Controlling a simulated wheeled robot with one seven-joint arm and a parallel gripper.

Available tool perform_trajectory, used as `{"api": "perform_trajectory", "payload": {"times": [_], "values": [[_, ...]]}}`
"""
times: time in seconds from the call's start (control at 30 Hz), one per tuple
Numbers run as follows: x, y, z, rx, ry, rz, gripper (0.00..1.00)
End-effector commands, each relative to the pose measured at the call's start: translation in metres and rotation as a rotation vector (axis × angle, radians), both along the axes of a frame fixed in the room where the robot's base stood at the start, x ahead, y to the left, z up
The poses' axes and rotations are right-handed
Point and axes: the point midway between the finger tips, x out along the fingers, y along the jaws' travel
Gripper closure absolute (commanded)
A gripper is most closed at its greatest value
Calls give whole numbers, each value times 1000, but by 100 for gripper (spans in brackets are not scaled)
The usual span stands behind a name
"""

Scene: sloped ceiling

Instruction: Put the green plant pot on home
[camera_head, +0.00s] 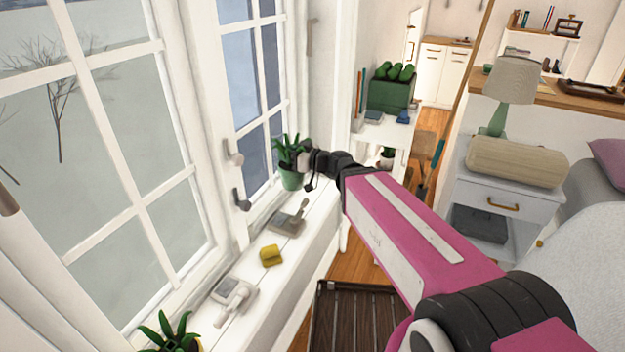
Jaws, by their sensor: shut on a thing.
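The green plant pot (291,180) with a spiky plant (288,150) in it is at the far part of the white window sill (262,300), close to the window frame. It looks upright. My gripper (304,162) reaches it from the right, at the level of its rim, and is shut on it. The fingertips are small and partly hidden by the leaves and the wrist. I cannot tell whether the pot's base touches the sill. I see nothing that is clearly marked as home.
On the sill are a yellow object (271,255), grey metal fittings (289,216) and (235,295) another fitting, and a second plant (172,335) at the near end. A nightstand (505,185) with a lamp stands right.

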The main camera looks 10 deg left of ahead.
Motion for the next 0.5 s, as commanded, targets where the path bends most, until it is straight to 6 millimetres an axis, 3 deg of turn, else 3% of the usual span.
{"api": "perform_trajectory", "payload": {"times": [0.5], "values": [[81, -47, -55, 1, 1, -2, 100]]}}
